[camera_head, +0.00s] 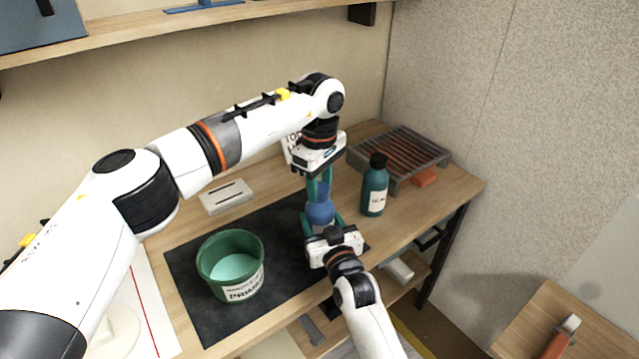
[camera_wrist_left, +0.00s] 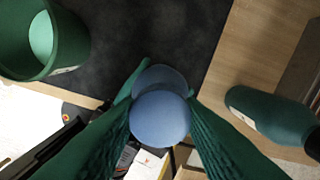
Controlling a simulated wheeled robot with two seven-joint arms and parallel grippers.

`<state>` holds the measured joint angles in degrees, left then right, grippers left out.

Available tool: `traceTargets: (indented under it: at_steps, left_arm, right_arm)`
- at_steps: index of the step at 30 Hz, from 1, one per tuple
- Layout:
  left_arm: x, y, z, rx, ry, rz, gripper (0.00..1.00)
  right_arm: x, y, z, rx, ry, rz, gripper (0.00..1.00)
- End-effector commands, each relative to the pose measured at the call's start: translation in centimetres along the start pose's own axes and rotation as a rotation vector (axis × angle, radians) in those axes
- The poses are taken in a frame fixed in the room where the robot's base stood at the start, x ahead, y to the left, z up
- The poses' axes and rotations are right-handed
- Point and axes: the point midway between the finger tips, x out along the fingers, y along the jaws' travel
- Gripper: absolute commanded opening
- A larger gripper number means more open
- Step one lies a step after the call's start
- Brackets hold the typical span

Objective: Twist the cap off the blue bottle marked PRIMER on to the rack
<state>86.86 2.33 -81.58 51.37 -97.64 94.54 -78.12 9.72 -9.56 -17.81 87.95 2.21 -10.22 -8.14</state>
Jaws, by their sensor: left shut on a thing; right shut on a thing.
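The blue bottle (camera_head: 320,213) is upright above the dark mat, its label mostly hidden. My right gripper (camera_head: 322,228) is shut around its body from the front. My left gripper (camera_head: 319,186) comes from above, shut on the blue cap (camera_head: 322,190). In the left wrist view the round cap (camera_wrist_left: 160,118) sits between the green fingers, with the blue bottle's rounded top (camera_wrist_left: 158,77) behind it. I cannot tell whether cap and bottle still touch. The rack (camera_head: 400,152), a metal frame with reddish-brown bars, stands at the back right of the table.
A dark teal bottle (camera_head: 374,187) with a black cap stands right of my grippers, near the rack. A green pail (camera_head: 231,265) marked PRIMER stands on the black mat (camera_head: 187,279). A pale slotted block (camera_head: 227,197) lies behind it. A shelf (camera_head: 150,30) runs above.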

Motion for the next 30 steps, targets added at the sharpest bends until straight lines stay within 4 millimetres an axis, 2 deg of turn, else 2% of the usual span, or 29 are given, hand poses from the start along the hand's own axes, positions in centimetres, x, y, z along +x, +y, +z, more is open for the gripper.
traceTargets:
  at_steps: [30]
  left_arm:
    - [-0.21,-0.05,0.04,-2.193,0.003,-0.003,0.08]
  right_arm:
    - [-0.04,0.02,-0.14,-0.001,0.003,0.000,0.00]
